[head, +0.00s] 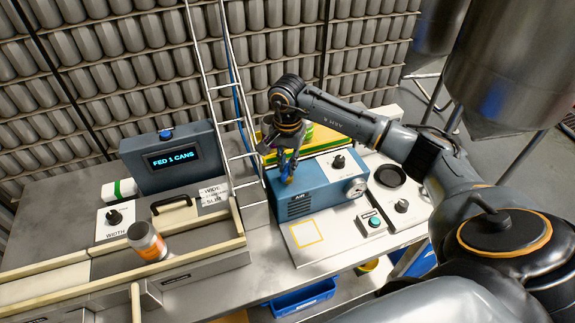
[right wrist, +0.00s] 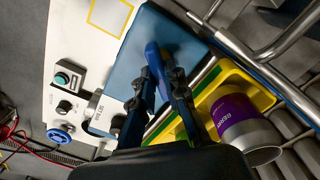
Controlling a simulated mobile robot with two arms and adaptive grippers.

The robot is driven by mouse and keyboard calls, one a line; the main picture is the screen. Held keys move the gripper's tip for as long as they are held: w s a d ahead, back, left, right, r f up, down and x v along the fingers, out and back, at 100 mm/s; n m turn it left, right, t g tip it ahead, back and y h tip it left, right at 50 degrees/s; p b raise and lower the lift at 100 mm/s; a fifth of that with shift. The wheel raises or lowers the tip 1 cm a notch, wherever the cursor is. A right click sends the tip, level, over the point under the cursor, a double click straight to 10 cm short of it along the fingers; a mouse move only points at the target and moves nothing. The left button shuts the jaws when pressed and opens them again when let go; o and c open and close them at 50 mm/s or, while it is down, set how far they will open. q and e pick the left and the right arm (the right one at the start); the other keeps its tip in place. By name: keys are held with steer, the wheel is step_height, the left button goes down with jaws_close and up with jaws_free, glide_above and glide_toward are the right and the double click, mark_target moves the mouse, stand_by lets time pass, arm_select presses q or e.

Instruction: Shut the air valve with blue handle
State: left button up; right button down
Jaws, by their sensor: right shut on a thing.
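The blue valve handle (head: 286,177) stands on top of the blue air unit (head: 322,204), which is marked AIR, in the head view. My right gripper (head: 285,163) reaches down to it from above and hides part of it. In the right wrist view the blue handle (right wrist: 152,58) lies between the fingertips of my right gripper (right wrist: 160,76), which are shut on it. The valve body is largely hidden, so I cannot tell the handle's exact turn. My left gripper is not in view.
A dial gauge (head: 355,187) and a black knob (head: 339,161) are on the air unit. A yellow tray (right wrist: 262,97) with a purple-labelled can (right wrist: 238,112) lies beside it. A metal ladder-like rack (head: 225,90) stands close left. An orange can (head: 147,241) is farther left.

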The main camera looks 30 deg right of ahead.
steer(key=shift+f+m+b, duration=0.15)
steer(key=shift+m+b, duration=0.95)
steer(key=m+b, duration=0.2)
steer(key=shift+m, duration=0.4)
steer(key=shift+m+b, duration=0.85)
steer(key=shift+m, duration=0.35)
steer(key=shift+r+m+b, duration=0.2)
steer(key=shift+m+b, duration=0.35)
steer(key=shift+m, duration=0.55)
steer(key=c, duration=1.4)
jaws_free()
steer(key=shift+o, duration=0.2)
